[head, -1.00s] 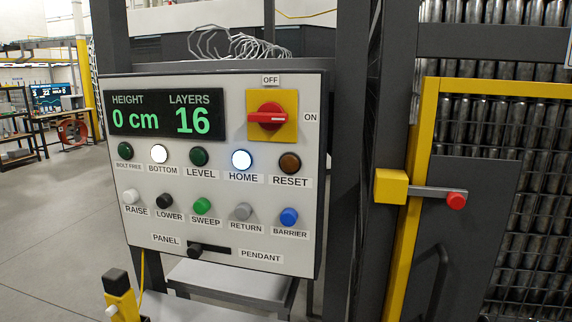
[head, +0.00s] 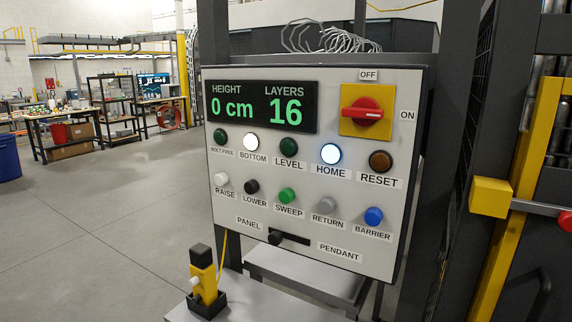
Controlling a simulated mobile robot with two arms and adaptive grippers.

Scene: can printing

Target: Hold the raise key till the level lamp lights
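The control panel (head: 225,240) stands upright in the middle of the head view. The white raise key (head: 221,180) is at the left end of the key row, above its RAISE label. The level lamp (head: 289,147) is dark green and unlit. The display (head: 261,106) reads HEIGHT 0 cm and LAYERS 16. The bottom lamp (head: 250,141) glows white and the home lamp (head: 330,154) glows white-blue. The bolt free lamp (head: 220,137) and reset lamp (head: 380,161) look dark. Neither of my grippers shows in the view.
The red rotary switch (head: 362,111) has its handle toward ON. The panel/pendant selector (head: 276,237) sits at the PANEL end. A yellow pendant (head: 205,277) stands on a grey shelf below. A yellow barrier post (head: 510,245) is at the right. The floor (head: 110,225) at left is open.

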